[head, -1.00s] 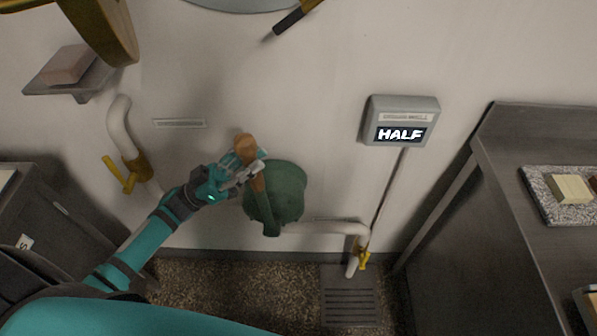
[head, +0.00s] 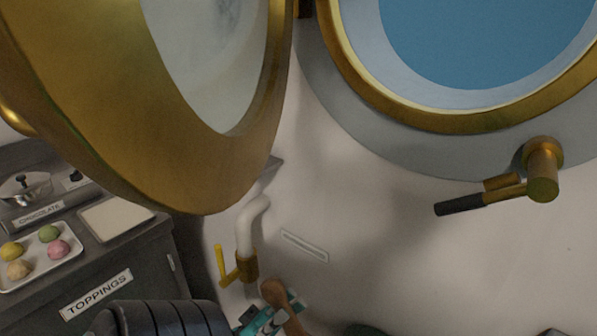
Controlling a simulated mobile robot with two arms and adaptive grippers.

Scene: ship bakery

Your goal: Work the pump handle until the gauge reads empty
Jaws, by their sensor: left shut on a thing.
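The pump handle (head: 284,304) is a brown wooden grip at the bottom edge of the head view. My left gripper (head: 266,319), teal and grey, is shut on it, and its fingers are partly cut off by the frame edge. My right gripper is not in view.
An open brass porthole cover (head: 160,165) hangs at upper left, near the porthole (head: 450,120) with its latch handle (head: 475,201). A white pipe with a yellow valve (head: 222,263) stands left of the handle. A toppings counter (head: 130,262) with a tray of coloured balls is at left.

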